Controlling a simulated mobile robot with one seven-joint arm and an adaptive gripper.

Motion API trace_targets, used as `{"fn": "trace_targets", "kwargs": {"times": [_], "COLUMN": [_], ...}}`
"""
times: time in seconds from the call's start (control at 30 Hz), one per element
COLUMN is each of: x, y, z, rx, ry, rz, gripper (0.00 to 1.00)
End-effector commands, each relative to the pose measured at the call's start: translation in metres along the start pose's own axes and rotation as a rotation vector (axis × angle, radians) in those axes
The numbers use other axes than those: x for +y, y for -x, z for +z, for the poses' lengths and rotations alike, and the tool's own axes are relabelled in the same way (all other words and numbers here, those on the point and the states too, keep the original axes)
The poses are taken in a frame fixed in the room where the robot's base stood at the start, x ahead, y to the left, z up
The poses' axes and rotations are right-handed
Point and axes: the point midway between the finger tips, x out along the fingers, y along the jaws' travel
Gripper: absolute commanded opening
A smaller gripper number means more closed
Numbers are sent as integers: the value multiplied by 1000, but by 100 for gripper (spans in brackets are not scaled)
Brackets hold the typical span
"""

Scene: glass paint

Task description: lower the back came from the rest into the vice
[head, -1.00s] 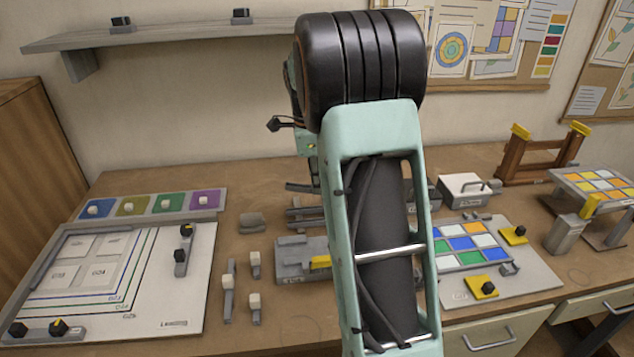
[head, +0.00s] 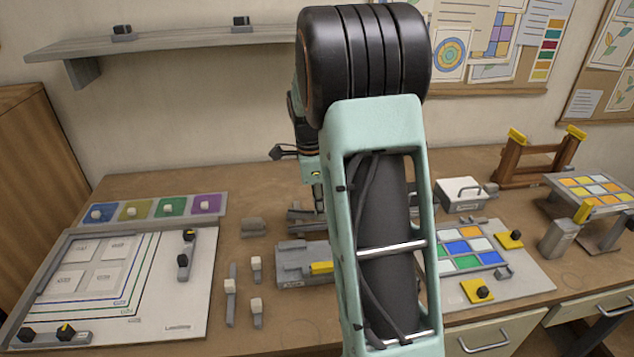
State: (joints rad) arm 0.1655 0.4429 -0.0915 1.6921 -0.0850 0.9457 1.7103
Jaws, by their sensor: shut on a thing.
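My gripper (head: 318,198) points down behind my arm, just above the grey bars at the middle back of the bench. Only its left side shows; my forearm hides the rest. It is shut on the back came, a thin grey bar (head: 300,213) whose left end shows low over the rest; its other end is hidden. The vice (head: 298,262) is a grey block with a yellow part (head: 321,268), in front of the bars. My arm covers its right side. Whether the came touches anything cannot be told.
A small grey block (head: 254,228) and several white-topped pegs (head: 230,287) stand left of the vice. A white layout board (head: 180,325) lies further left. At the right are a coloured glass panel (head: 500,258), a white box (head: 462,190) and a brown wooden stand (head: 540,165).

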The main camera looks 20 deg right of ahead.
Motion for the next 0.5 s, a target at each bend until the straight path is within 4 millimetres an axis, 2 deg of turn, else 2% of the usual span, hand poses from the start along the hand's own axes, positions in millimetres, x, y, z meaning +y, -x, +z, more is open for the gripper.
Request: {"fn": "trace_targets", "kwargs": {"times": [0.03, 0.2, 0.5], "x": [11, 35, 42], "y": [-6, -24, -42], "z": [-1, 1, 2], "rx": [-1, -6, -7], "ry": [14, 53, 62], "rz": [14, 38, 43], "gripper": [0, 0, 0]}}
